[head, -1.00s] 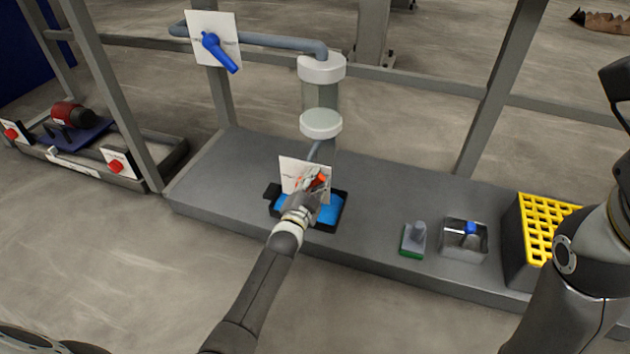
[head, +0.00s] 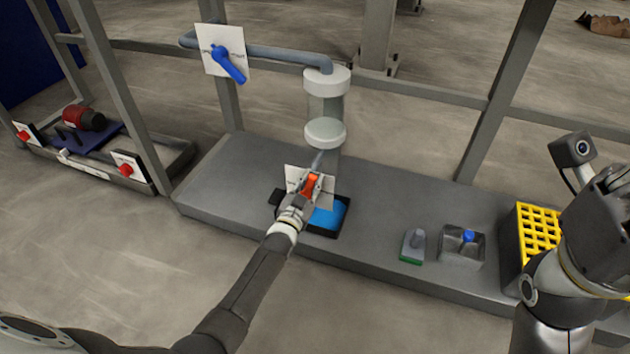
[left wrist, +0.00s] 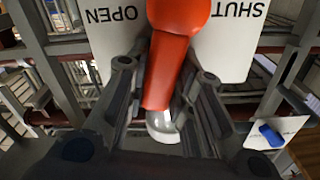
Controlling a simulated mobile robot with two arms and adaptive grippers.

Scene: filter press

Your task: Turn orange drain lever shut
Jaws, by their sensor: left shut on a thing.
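The orange drain lever (head: 312,183) is on a white plate (head: 293,174) below the clear cylinder. My left gripper (head: 308,192) is shut on the lever and hides part of it. In the left wrist view the orange lever (left wrist: 168,72) runs between the two fingers of my left gripper (left wrist: 165,80). The plate (left wrist: 235,45) there reads OPEN and SHUT upside down, and the lever lies between the two words. My right arm is at the right edge of the head view, but its fingers do not show.
A blue lever (head: 228,64) on another white plate is above left. A black tray with blue inside (head: 330,215) lies under the drain.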

